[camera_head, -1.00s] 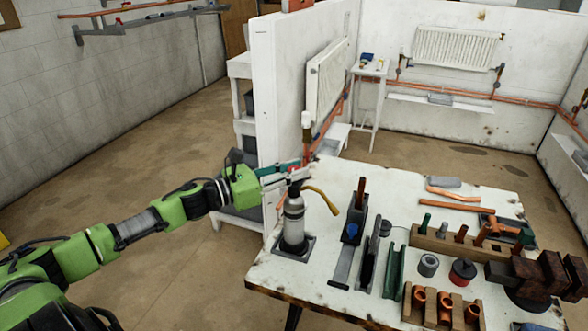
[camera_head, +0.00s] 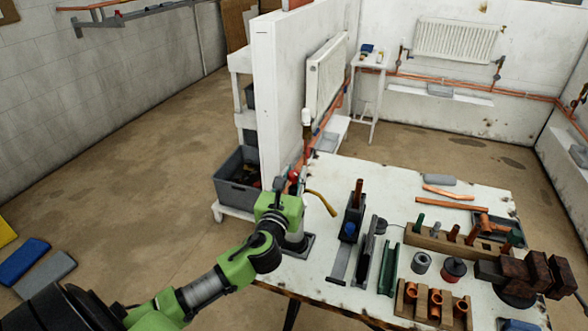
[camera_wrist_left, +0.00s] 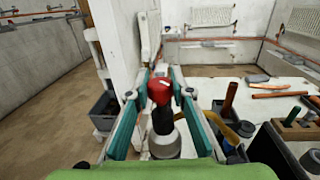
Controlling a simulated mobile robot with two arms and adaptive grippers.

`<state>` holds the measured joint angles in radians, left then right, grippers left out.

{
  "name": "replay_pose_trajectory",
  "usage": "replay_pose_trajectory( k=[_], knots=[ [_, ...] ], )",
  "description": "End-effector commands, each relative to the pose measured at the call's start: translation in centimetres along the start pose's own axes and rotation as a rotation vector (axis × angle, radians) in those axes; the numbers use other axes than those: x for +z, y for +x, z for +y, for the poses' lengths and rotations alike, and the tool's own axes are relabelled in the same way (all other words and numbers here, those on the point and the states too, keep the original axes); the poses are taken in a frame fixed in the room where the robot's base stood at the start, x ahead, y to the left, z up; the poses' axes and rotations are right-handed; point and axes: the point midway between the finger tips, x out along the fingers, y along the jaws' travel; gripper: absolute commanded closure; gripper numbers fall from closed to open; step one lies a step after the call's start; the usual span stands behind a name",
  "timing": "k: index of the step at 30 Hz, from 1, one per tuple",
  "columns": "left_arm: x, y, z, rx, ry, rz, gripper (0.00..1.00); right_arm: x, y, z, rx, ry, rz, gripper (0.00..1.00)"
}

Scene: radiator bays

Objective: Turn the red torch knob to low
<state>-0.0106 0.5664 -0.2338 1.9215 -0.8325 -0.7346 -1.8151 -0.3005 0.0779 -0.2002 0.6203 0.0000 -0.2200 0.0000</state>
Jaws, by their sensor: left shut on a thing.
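The red torch knob (camera_wrist_left: 160,92) sits on top of the torch in the left wrist view, with a small pale mark on its face. It also shows as a small red spot in the head view (camera_head: 294,174). My left gripper (camera_wrist_left: 160,80) has its teal fingers on either side of the knob and is shut on it. In the head view my left gripper (camera_head: 291,184) and wrist hide most of the torch body. The torch's yellow tube (camera_head: 322,203) reaches to the right, and its grey base plate (camera_head: 304,248) stands on the bench. My right gripper is not in view.
The white bench (camera_head: 345,172) holds holders, copper pipes (camera_head: 450,205), a wooden fitting rack (camera_head: 430,318) and dark bricks (camera_head: 535,273) to the right. A white partition wall (camera_head: 280,95) stands behind the torch. A grey crate (camera_head: 240,180) is at its left.

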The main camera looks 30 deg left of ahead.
Motion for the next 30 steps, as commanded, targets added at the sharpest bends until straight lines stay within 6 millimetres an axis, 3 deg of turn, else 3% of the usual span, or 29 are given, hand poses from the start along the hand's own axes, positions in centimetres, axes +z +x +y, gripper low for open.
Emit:
replay_pose_trajectory(
  k=[9,26,27,29,30],
  knots=[
    [0.08,0.03,-0.08,0.131,0.0,0.0,1.0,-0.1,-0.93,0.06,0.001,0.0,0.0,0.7],
    [-0.11,0.03,0.03,0.161,0.002,0.001,1.0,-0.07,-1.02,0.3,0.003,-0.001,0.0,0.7],
    [-0.12,0.03,0.03,0.161,0.002,0.001,0.74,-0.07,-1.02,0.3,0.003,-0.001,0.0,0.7],
    [-0.12,0.03,0.03,0.16,0.002,0.001,0.61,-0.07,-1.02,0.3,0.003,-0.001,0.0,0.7],
    [-0.11,0.03,0.03,0.16,0.002,0.001,0.61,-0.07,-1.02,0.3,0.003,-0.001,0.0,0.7]
  ],
)
